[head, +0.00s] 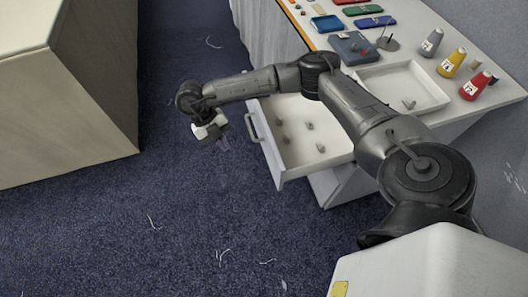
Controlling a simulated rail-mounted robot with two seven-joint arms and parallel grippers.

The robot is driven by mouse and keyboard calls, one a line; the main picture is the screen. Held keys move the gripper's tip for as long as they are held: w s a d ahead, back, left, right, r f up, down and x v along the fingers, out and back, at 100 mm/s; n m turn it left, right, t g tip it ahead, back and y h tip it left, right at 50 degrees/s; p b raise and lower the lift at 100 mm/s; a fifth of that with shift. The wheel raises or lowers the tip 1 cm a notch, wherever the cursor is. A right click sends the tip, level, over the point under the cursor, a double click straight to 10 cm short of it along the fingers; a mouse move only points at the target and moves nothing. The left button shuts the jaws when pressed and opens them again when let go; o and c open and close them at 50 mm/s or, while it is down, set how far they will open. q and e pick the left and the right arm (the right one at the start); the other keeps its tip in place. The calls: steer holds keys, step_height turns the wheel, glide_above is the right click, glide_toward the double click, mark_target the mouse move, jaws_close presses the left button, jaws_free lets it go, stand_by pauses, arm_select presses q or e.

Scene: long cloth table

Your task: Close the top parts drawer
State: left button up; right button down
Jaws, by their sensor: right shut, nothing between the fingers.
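The top parts drawer (290,153) is pulled out from under the table in the head view, with several small grey parts lying on its pale floor. Its front panel (270,155) faces left and carries a grey bar handle (251,127). My right arm reaches across above the drawer and hides part of its back. My right gripper (223,143) is shut and empty, left of the drawer front and its handle, apart from them in the picture. My left gripper is out of view.
The table (455,115) holds a white tray (425,85), a grey block (354,47), coloured trays and grey, yellow and red cones (451,62). A pale cabinet (75,110) stands at the left. Blue carpet (190,210) with thread scraps lies clear between them.

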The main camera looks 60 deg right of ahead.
steer(key=s+d+m+g+h, duration=0.1)
steer(key=s+d+g+h, duration=0.1)
steer(key=b, duration=0.3)
glide_toward(272, 161)
step_height(272, 161, down, 4)
steer(key=a, duration=0.2)
steer(key=s+d, duration=0.2)
steer(key=s, duration=0.1)
steer(key=shift+s+d, duration=0.2)
steer(key=shift+s, duration=0.05)
